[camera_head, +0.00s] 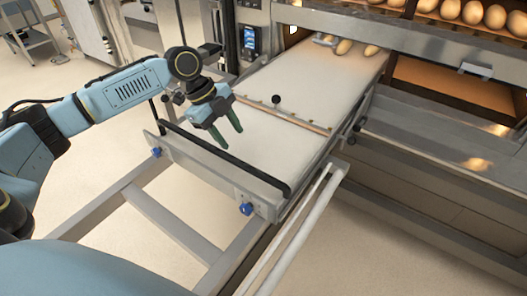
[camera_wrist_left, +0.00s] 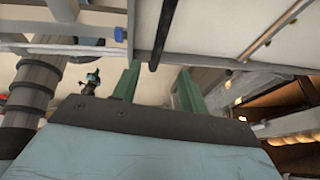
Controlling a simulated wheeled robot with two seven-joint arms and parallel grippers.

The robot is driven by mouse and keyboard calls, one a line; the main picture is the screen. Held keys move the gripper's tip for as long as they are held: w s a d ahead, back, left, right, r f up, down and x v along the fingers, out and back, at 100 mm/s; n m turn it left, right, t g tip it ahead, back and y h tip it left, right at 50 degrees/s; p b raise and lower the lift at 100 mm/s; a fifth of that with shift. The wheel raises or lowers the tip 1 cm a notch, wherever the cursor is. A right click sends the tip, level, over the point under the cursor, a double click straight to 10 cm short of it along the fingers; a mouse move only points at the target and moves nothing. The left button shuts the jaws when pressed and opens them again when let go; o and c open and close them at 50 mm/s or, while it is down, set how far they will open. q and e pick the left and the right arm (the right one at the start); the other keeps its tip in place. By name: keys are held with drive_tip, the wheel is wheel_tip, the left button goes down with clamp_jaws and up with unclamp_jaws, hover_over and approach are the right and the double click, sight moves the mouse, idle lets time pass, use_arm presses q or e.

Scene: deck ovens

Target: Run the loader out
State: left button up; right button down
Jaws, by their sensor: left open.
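The loader (camera_head: 247,138) is a long pale belt in a metal frame, running from the near end into the open oven deck. A black bar handle (camera_head: 225,160) runs across its near end. My right gripper is not in view.
Several loaves (camera_head: 343,46) lie at the belt's far end by the oven mouth, and more loaves (camera_head: 473,13) sit in the upper deck. A metal stand (camera_head: 175,222) with blue knobs (camera_head: 246,209) carries the near end. A white rail (camera_head: 293,228) runs along its right. Floor is open at left.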

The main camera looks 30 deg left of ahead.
sight(254, 170)
use_arm(q)
drive_tip(key=b+x, duration=0.3)
drive_tip(key=x, duration=0.9)
drive_tip(key=shift+d+f, duration=0.3)
drive_tip(key=shift+f, duration=0.25)
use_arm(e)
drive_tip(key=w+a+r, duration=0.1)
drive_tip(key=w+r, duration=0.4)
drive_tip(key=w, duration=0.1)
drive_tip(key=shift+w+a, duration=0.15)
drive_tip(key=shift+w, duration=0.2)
use_arm(q)
drive_tip(key=shift+c, duration=0.2)
clamp_jaws()
